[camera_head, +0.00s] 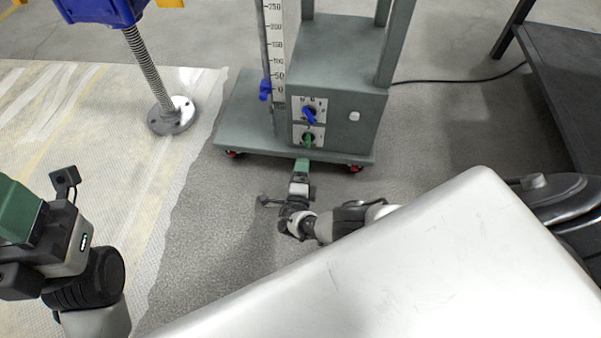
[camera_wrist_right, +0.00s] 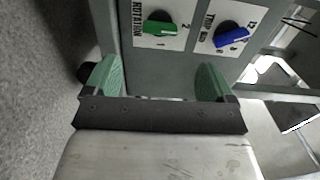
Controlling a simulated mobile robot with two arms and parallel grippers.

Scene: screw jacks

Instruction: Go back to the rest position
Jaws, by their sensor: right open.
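My right gripper (camera_head: 302,166) is low in front of the grey control cabinet (camera_head: 340,135), near its green knob (camera_head: 308,139). In the right wrist view my right gripper (camera_wrist_right: 157,80) has its two green fingers wide apart with nothing between them. The green knob (camera_wrist_right: 160,28) and blue knob (camera_wrist_right: 232,37) on their white plates lie just beyond the fingers. My left gripper (camera_head: 18,212) is at the left edge of the head view, with green finger pads partly cut off; its opening does not show.
The cabinet stands on a wheeled base (camera_head: 235,112) with a ruler scale (camera_head: 275,50) and blue knob (camera_head: 309,116). A screw jack foot (camera_head: 172,115) stands on the pale mat (camera_head: 90,120) at left. A dark table (camera_head: 570,80) and floor cable (camera_head: 460,80) are at right.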

